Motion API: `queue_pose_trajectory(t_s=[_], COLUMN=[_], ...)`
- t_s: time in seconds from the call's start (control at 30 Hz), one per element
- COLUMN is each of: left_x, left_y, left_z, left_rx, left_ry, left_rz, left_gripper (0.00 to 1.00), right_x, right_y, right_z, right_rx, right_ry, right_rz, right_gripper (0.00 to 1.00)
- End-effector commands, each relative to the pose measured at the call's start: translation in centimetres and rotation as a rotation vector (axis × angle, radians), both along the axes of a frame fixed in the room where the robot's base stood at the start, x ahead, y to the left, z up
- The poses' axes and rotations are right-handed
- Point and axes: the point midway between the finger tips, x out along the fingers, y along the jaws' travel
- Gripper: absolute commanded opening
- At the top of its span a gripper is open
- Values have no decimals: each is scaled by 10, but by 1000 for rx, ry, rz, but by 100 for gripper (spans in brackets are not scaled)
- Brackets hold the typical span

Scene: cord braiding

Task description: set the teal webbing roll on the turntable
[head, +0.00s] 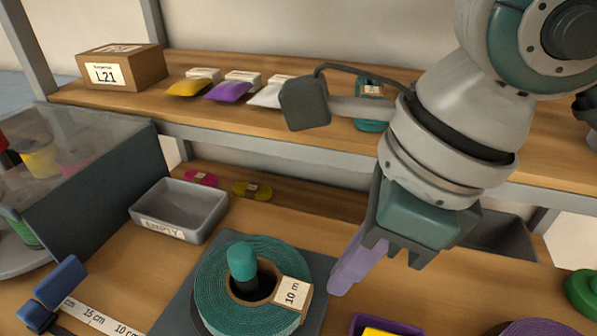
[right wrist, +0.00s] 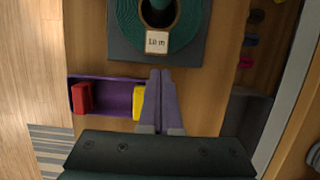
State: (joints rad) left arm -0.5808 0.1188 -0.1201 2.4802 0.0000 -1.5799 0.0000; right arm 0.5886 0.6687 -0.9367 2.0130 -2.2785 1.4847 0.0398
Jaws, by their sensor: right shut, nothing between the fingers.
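The teal webbing roll (head: 212,290) lies flat around a dark post with a teal cap (head: 242,262), on a dark grey square base (head: 318,268) that looks like the turntable. A "10 m" label (head: 291,293) sits on its right side. In the right wrist view the roll (right wrist: 128,22) and base (right wrist: 118,48) show at the top, with the post inside the roll's hole. My right gripper (head: 340,284) is shut and empty, its lavender fingers pointing down just right of the base. Its fingertips (right wrist: 160,72) show apart from the roll. My left gripper is not in view.
A purple tray (right wrist: 105,90) with a red block (right wrist: 81,98) and a yellow block is close beside my right fingers. A grey "EMPTY" bin (head: 180,208), a blue clamp-like tool (head: 55,285) and a measuring strip stand left. A shelf with a box (head: 120,68) runs behind.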

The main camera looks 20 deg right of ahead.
Motion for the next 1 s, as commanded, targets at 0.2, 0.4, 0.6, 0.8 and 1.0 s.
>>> queue_pose_trajectory(t_s=[0.2,0.4,0.6,0.8,1.0], left_x=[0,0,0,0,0], left_y=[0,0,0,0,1], left_z=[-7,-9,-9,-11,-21], left_rx=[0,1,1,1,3], left_ry=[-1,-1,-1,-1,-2], left_rz=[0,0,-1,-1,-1], left_gripper=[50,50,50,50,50], right_x=[5,8,8,10,21], right_y=[10,13,13,16,32], right_z=[-36,-49,-50,-51,-51], right_rx=[3,4,3,4,5], right_ry=[3,0,0,-1,-3], right_rz=[0,1,2,2,1], right_gripper=[0,0,0,0,0])
